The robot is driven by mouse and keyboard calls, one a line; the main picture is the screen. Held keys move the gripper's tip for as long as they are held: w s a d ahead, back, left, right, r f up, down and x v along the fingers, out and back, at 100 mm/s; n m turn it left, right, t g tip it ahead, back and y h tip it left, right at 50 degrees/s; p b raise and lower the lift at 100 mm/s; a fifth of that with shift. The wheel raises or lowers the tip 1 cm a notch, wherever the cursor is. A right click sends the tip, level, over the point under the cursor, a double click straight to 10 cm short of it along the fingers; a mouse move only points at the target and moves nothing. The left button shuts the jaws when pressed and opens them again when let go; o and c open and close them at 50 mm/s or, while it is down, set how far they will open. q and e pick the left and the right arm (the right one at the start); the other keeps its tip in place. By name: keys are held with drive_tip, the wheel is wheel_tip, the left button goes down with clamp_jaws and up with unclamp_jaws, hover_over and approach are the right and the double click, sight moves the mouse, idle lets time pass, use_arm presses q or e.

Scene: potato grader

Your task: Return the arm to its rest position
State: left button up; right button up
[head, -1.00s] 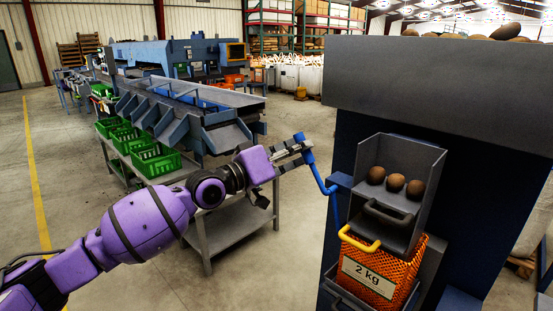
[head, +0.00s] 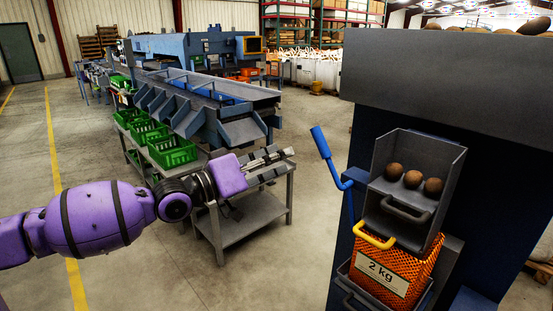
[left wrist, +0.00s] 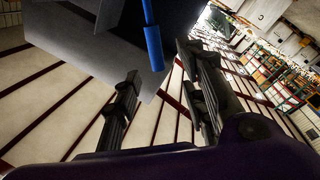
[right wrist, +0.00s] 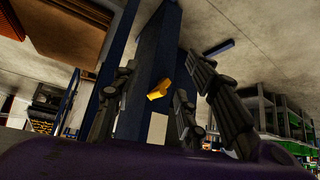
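My left gripper (head: 288,158) is empty and apart from the blue lever (head: 321,143), left of its grip in the head view. In the left wrist view its fingers (left wrist: 160,95) stand apart, with the blue lever (left wrist: 153,45) beyond them. The lever is on the side of the dark blue grader (head: 390,110). My right gripper is outside the head view. In the right wrist view its fingers (right wrist: 165,95) are spread, with nothing seen held and a yellow handle (right wrist: 158,90) beyond them.
A grey hopper (head: 436,164) holds three potatoes (head: 413,179) above an orange 2 kg net bag (head: 395,275). A grey side table (head: 250,215) and green crates (head: 172,152) stand behind my left arm. The floor between table and grader is clear.

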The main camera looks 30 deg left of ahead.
use_arm(q)
drive_tip(key=shift+f, duration=0.1)
